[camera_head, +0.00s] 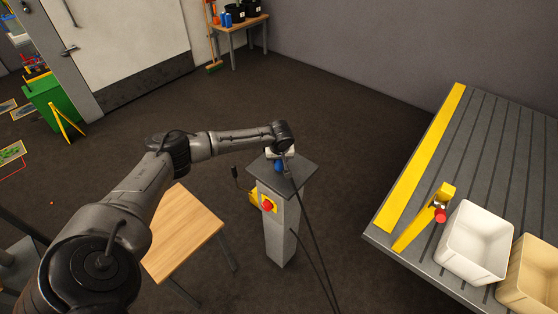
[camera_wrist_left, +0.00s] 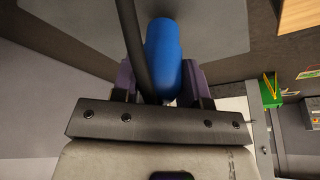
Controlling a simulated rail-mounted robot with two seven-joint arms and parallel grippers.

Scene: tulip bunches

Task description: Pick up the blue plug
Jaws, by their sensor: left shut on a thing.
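The blue plug (camera_head: 279,167) is at the top of a grey pedestal (camera_head: 278,236), under my left gripper (camera_head: 281,160). In the left wrist view the blue plug (camera_wrist_left: 163,60) sits between the two dark fingers of my left gripper (camera_wrist_left: 160,85), which is shut on it. A black cable (camera_wrist_left: 132,45) runs beside the plug there. Whether the plug touches the pedestal top is hard to tell. My right gripper is not in view.
A red button on a yellow box (camera_head: 268,204) is on the pedestal's side. A wooden table (camera_head: 185,232) stands to the left. At right is a slatted grey platform (camera_head: 477,130) with a white bin (camera_head: 474,242) and a tan bin (camera_head: 531,272). Dark floor lies open behind the pedestal.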

